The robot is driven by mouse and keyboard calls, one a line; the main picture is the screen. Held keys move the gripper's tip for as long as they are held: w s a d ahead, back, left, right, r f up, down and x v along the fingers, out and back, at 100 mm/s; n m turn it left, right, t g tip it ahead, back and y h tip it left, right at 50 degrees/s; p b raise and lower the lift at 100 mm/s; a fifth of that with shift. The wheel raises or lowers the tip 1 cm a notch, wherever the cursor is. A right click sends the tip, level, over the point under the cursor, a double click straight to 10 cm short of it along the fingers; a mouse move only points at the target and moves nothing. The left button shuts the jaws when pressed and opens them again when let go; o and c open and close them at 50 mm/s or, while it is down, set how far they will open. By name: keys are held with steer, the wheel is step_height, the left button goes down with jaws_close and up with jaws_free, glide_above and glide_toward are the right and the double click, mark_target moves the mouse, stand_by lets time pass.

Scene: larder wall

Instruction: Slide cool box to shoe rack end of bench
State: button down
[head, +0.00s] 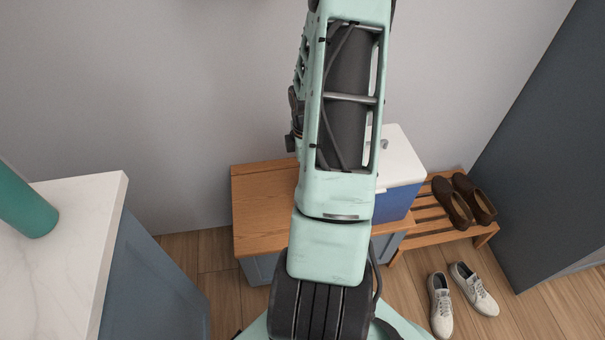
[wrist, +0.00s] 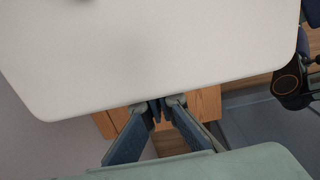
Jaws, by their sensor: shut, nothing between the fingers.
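The cool box, blue with a white lid (head: 402,160), stands at the right end of the wooden bench (head: 262,205), the end near the shoe rack. My arm hides its left part in the head view. The white lid (wrist: 160,50) fills much of the wrist view. My gripper (wrist: 160,108) is shut and empty, its fingertips at the lid's near edge in that view. I cannot tell whether they touch the box. The head view does not show the fingers. The slatted wooden shoe rack (head: 438,237) stands just right of the bench.
Brown shoes (head: 461,203) sit on the rack and pale sneakers (head: 441,303) stand on the floor before it. A white-topped counter (head: 75,235) with a green cylinder (head: 25,205) is at left. A dark tall panel (head: 545,170) stands at right. The bench's left part is bare.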

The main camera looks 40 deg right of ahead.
steer(key=w+a+r+p, duration=0.2)
steer(key=a+r, duration=0.1)
steer(key=r, duration=0.7)
steer(key=shift+a, duration=0.15)
